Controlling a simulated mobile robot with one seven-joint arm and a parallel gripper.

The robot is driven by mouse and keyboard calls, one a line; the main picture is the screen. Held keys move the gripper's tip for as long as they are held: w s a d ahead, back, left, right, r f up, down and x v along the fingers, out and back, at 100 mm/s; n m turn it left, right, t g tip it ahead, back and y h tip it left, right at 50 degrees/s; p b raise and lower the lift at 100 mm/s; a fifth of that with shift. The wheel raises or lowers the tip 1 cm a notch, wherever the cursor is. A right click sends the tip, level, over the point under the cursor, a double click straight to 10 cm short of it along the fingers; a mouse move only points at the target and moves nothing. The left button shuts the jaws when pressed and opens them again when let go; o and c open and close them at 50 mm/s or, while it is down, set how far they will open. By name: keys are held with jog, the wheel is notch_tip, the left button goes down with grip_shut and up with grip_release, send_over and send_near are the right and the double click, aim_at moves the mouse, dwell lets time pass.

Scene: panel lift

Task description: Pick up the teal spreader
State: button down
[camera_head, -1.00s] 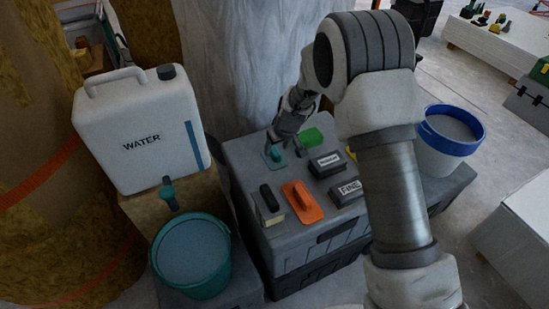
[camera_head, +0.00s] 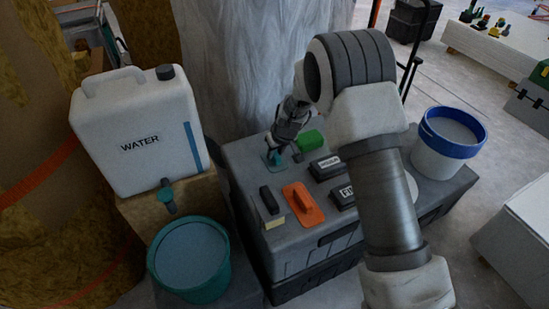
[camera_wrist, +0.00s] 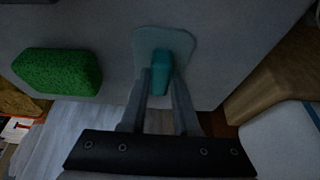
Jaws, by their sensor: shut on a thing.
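The teal spreader (camera_head: 273,158) lies on the top of the grey toolbox, near its back left. In the wrist view it shows as a pale teal plate with a darker teal handle (camera_wrist: 162,66). My gripper (camera_wrist: 160,84) has its two fingers on either side of the handle's near end, closed on it. In the head view my gripper (camera_head: 279,148) is over the spreader and hides part of it. The spreader appears to be still flat on the toolbox top; I cannot tell whether it is lifted at all.
A green sponge (camera_wrist: 58,72) lies close beside the spreader. An orange float (camera_head: 302,204), a black-handled tool (camera_head: 269,199) and dark labelled blocks (camera_head: 327,167) share the grey toolbox (camera_head: 250,160). A water canister (camera_head: 135,130) stands left, a teal bucket (camera_head: 190,262) front left, a white-blue bucket (camera_head: 447,150) right.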

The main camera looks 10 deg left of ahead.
notch_tip(320, 180, up, 5)
jog(key=shift+f+p, duration=0.1)
jog(key=shift+p, duration=1.05)
jog(key=s+d+r+p, duration=0.1)
jog(key=s+d+r, duration=0.1)
jog(key=d, duration=0.3)
jog(key=s+d+r+p, duration=0.1)
jog(key=s+d+r, duration=0.1)
jog(key=d+r, duration=0.2)
jog(key=shift+s+d, duration=0.2)
jog(key=shift+d, duration=0.7)
jog(key=shift+r, duration=0.1)
